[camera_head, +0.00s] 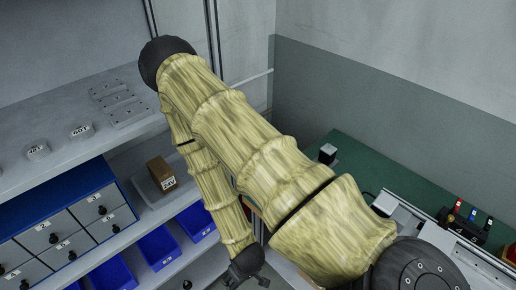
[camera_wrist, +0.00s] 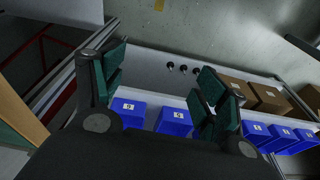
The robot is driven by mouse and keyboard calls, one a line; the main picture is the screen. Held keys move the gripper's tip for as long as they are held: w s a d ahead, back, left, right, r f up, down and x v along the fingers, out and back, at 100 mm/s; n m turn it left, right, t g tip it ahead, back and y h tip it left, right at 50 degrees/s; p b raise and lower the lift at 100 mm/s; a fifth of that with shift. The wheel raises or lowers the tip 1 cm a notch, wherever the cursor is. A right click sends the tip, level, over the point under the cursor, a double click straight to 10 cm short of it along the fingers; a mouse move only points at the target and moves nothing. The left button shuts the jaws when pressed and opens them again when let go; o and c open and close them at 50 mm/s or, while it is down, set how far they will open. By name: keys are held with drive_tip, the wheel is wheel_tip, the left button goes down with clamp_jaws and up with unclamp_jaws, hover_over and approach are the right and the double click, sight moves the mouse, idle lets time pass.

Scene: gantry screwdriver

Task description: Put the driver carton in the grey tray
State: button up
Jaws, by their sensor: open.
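A small brown carton (camera_head: 161,174) with a white label stands on the middle shelf in the head view, left of my arm. In the wrist view several brown cartons (camera_wrist: 270,98) stand at the right, partly behind a finger. My gripper (camera_wrist: 160,82) is open, with green pads and nothing between them. In the head view my gripper (camera_head: 250,277) hangs low, right of the blue bins.
Blue bins (camera_head: 158,248) line the lower shelf and also show in the wrist view (camera_wrist: 174,121). A blue cabinet with grey drawers (camera_head: 72,249) stands at the left. The upper shelf (camera_head: 50,170) holds small labelled blocks. A green-topped bench (camera_head: 368,165) is at the right.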

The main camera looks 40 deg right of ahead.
drive_tip(key=s+f+g, duration=0.2)
drive_tip(key=s, duration=0.5)
drive_tip(key=shift+s+d+f, duration=0.15)
drive_tip(key=shift+s+d, duration=0.15)
drive_tip(key=shift+s, duration=0.05)
